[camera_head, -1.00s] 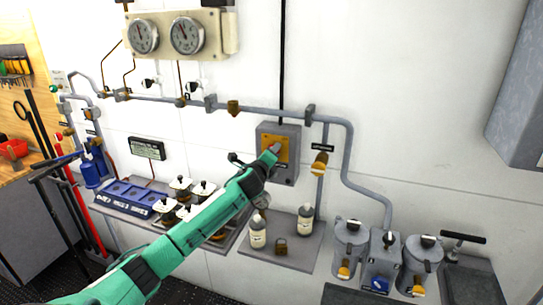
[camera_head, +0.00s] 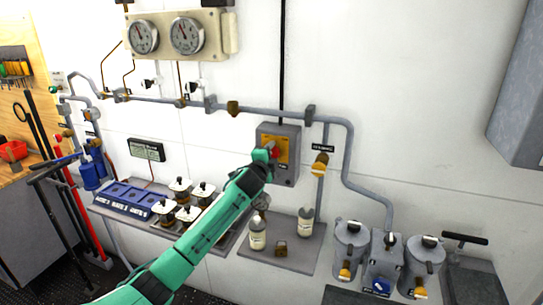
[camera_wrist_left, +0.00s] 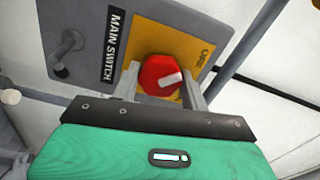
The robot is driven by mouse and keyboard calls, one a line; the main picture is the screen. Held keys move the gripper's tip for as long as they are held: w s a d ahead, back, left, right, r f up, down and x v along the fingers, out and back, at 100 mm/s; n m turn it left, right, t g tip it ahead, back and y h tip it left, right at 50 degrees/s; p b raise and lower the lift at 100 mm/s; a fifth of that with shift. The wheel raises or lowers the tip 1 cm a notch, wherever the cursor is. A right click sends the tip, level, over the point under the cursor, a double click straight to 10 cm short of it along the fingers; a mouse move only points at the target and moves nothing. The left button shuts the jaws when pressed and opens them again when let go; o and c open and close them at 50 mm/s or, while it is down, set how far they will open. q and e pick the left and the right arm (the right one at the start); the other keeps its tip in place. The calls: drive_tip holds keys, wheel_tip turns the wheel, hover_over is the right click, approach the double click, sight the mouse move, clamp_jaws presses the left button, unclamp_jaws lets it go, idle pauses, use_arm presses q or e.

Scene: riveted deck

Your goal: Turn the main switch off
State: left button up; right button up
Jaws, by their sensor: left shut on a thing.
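The main switch is a grey box (camera_head: 292,137) on the white wall with a yellow plate (camera_head: 281,146) and a red knob (camera_head: 275,152). In the left wrist view the red knob (camera_wrist_left: 156,72) carries a white bar that points right and slightly up. A black label (camera_wrist_left: 115,48) beside it reads "MAIN SWITCH". My left gripper (camera_head: 270,156) is at the box's front. In the left wrist view its fingers (camera_wrist_left: 160,87) stand on either side of the knob and are shut on it. My right gripper is not in view.
Grey pipes (camera_head: 268,108) run above the box, with a brass-coloured valve (camera_head: 319,164) to its right. Below, a shelf (camera_head: 300,262) holds two white bottles (camera_head: 305,221) and a padlock (camera_head: 280,248).

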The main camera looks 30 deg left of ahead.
use_arm(q)
drive_tip(key=shift+f+n, duration=0.1)
drive_tip(key=shift+n, duration=0.2)
drive_tip(key=o, duration=1)
drive_tip(key=shift+s, duration=0.1)
drive_tip(key=b+v, duration=0.4)
drive_tip(key=v, duration=0.9)
drive_tip(key=shift+s, duration=0.35)
